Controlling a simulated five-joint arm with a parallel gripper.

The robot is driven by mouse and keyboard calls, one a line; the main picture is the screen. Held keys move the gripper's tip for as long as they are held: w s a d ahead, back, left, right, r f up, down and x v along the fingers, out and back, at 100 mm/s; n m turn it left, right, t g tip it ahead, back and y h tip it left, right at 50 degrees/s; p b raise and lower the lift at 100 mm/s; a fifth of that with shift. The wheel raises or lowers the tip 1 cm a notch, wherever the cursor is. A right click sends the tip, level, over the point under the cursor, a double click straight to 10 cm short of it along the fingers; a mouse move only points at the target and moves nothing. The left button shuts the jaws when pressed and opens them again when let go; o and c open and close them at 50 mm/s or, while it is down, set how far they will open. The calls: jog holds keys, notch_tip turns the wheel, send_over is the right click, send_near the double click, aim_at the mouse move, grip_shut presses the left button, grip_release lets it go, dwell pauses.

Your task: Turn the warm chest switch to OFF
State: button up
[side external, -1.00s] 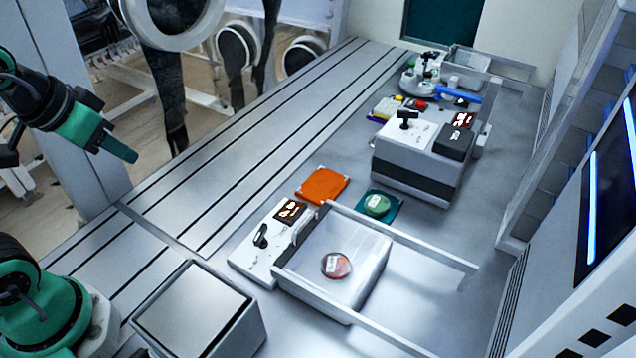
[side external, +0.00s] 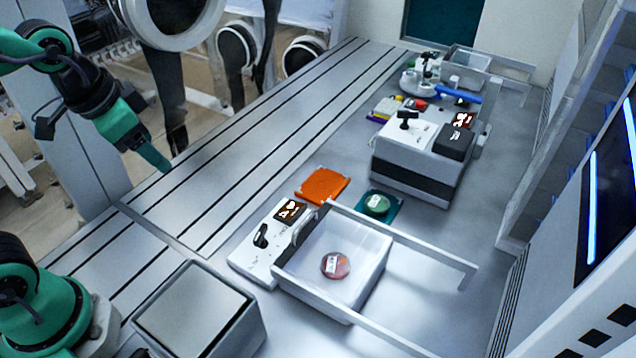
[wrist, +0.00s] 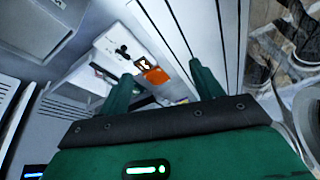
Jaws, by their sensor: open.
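A white switch panel (side external: 255,262) with a black lever (side external: 262,236) and a small lit display (side external: 291,210) stands beside a pulled-out white drawer (side external: 345,300). A second white unit (side external: 420,185) farther back has a black T-shaped lever (side external: 407,119), a lit display (side external: 464,119) and a black block on top. The display text is too small to read, so I cannot tell which unit is warm. My gripper (side external: 160,163) is open and empty, high at the left, apart from both. In the wrist view, a white panel with a black lever (wrist: 122,50) lies beyond my open fingers (wrist: 160,70).
A round dish (side external: 336,265) lies in the drawer. An orange pad (side external: 322,186) and a teal pad with a green dish (side external: 377,205) lie behind it. A metal-topped box (side external: 195,310) stands at the front. Thin rails flank the drawer. The slotted bench left of the panel is clear.

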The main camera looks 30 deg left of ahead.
jog(key=w+d+f+m+g, duration=0.2)
jog(key=w+d+f+m, duration=0.3)
jog(key=w+d+m, duration=0.15)
jog(key=m+g, duration=0.2)
jog(key=m, duration=0.3)
send_over(261, 232)
notch_tip(261, 232, down, 6)
jog(key=shift+f, duration=0.15)
jog(key=shift+f, duration=0.15)
jog(key=shift+f, duration=3.75)
jog(key=c, duration=1)
